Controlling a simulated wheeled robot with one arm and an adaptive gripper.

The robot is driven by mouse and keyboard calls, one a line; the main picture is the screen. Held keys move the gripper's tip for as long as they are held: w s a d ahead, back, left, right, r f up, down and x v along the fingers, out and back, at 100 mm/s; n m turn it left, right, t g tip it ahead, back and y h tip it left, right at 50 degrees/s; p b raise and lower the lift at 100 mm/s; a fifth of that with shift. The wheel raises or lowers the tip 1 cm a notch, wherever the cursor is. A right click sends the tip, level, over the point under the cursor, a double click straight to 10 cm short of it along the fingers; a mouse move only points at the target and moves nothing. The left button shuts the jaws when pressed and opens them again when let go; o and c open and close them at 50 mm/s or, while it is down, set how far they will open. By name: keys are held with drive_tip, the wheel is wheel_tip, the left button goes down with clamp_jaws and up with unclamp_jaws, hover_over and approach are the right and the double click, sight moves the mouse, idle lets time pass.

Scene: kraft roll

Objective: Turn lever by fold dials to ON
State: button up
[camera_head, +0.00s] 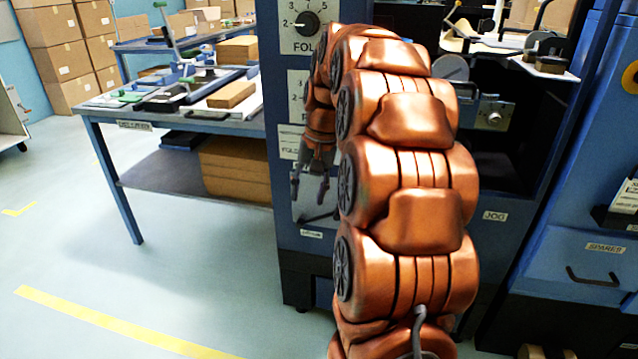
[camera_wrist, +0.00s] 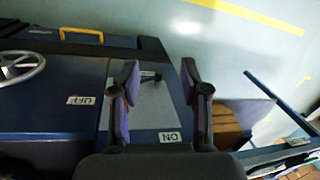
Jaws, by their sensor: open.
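The lever (camera_head: 318,218) shows in the head view as a dark bar on a pale grey plate (camera_head: 301,212), low on the blue cabinet below the fold dial (camera_head: 307,24). In the wrist view the dark lever (camera_wrist: 151,76) lies between my fingers, partly hidden by the left one.
My arm hides much of the cabinet in the head view. A blue workbench (camera_head: 105,112) with tools and cardboard stands to the left. A drawer marked SPARES (camera_head: 585,262) is at right. A handwheel (camera_wrist: 20,67) is left in the wrist view. The floor at front left is clear.

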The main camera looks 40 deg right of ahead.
drive_tip(key=s+a+r+n+p, duration=0.1)
drive_tip(key=s+a+r+p, duration=0.1)
drive_tip(key=a+r+p, duration=0.2)
drive_tip(key=s+a+r+n+g+p, duration=0.1)
drive_tip(key=s+a+r+p, duration=0.1)
drive_tip(key=a, duration=0.4)
drive_tip(key=shift+s+r+p, duration=0.25)
drive_tip(key=shift+r+p, duration=0.6)
drive_tip(key=shift+p, duration=0.1)
drive_tip(key=shift+a, duration=0.1)
drive_tip(key=shift+c, duration=0.3)
